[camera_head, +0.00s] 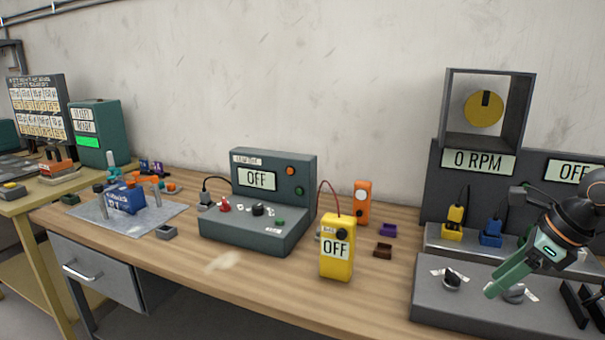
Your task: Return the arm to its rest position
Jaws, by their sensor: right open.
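My right gripper (497,288), with green fingers, comes in from the right edge and points down and left. It is open. Its fingertips are over the grey control panel (440,312) at the front right, close to a round knob (513,293). I cannot tell whether they touch the knob. A second, dark knob (452,281) sits left of the fingertips. The display above the panel reads 0 RPM (478,161). My left gripper is not in view.
A yellow meter (337,249) reading OFF stands mid-bench, with a grey-green console (262,225) behind it and small brown and purple trays (382,250) to its right. Yellow and blue plugs (490,233) stand behind the panel. The front middle of the wooden bench (270,285) is clear.

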